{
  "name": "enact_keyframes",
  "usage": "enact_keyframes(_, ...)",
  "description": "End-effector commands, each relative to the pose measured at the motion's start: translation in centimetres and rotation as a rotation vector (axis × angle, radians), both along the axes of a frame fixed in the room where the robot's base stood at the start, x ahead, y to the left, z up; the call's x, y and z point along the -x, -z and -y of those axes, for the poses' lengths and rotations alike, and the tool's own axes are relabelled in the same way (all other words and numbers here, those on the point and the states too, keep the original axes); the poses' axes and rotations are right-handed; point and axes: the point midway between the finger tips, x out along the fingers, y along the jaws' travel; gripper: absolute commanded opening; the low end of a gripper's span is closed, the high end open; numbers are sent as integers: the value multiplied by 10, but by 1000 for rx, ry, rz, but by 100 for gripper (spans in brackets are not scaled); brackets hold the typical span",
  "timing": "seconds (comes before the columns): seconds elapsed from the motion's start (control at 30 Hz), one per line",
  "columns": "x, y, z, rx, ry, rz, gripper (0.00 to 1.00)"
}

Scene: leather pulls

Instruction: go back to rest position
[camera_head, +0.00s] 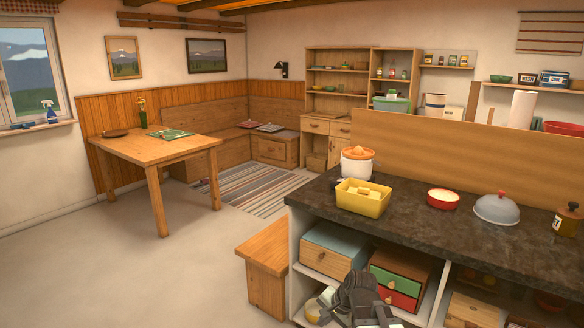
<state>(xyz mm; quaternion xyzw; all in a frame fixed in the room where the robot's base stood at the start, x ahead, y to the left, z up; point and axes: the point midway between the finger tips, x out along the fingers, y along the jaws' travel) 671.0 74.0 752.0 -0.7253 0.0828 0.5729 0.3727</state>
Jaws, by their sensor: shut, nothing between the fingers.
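My gripper (350,300) shows dark grey at the bottom of the view, low in front of the shelves under the dark counter. It is shut with nothing held. A wooden box with a blue-grey top (328,251) sits on the shelf, up and to the left of my gripper. A small chest with a green drawer (392,279) and a red drawer (397,297) stands just to the right. The drawers look closed.
The dark counter (420,215) holds a yellow container (363,198), a white-and-orange pot (357,163), a red bowl (443,198) and a grey dome (497,209). A wooden bench (264,253) stands left of the shelves. The floor (150,275) farther left is clear.

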Motion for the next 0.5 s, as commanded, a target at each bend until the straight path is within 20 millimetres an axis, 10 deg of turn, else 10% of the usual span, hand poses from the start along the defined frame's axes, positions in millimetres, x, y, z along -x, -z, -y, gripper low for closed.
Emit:
enact_keyframes(0.3,100,25,74,425,-674,-232,0)
enact_keyframes(0.5,98,-47,72,424,-669,-224,0)
